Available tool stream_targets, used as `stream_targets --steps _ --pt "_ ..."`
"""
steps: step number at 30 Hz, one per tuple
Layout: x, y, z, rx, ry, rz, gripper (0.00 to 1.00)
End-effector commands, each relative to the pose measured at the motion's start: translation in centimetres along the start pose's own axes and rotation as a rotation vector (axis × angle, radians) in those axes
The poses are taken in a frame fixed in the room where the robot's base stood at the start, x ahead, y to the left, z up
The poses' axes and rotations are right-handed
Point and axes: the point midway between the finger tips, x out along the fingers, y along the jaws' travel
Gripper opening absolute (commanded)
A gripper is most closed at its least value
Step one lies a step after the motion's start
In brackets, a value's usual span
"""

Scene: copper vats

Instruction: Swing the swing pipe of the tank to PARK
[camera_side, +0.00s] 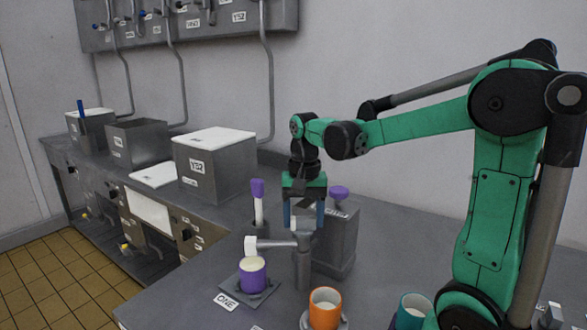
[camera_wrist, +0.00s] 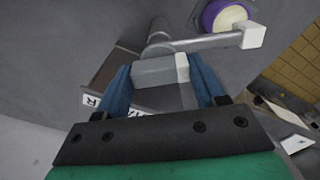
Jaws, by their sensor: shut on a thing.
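The swing pipe (camera_side: 276,244) is a grey tube on an upright grey post, with a white square spout end pointing left. The spout end is above or beside the purple cup (camera_side: 252,275) at the label ONE (camera_side: 227,301); the wrist view also shows the pipe (camera_wrist: 205,43) reaching to that cup (camera_wrist: 226,17). My gripper (camera_side: 304,217) points down over the post. Its blue fingers are shut on the pipe's grey and white grip block, seen between the fingers (camera_wrist: 163,80) in the wrist view. A PARK label cannot be read in either view.
A grey metal box with a purple knob (camera_side: 339,193) stands close behind my gripper. An orange cup (camera_side: 325,305) and a teal cup (camera_side: 412,310) stand in front. A white tube with a purple top (camera_side: 258,202) stands behind the pipe. The YP2 vat (camera_side: 213,165) is further left.

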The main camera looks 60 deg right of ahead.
Motion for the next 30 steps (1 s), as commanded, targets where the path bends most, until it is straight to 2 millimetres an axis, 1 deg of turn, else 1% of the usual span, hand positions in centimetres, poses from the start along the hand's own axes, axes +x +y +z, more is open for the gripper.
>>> stream_targets --steps 8,14,20,30 --pt "-0.01 0.04 0.0 -0.026 -0.001 0.003 0.0" --pt "-0.02 0.03 -0.02 -0.117 -0.002 0.004 0.0" --pt "-0.02 0.02 -0.02 -0.278 -0.002 0.004 0.0" --pt "-0.03 0.01 -0.04 -0.595 -0.002 0.003 0.0"
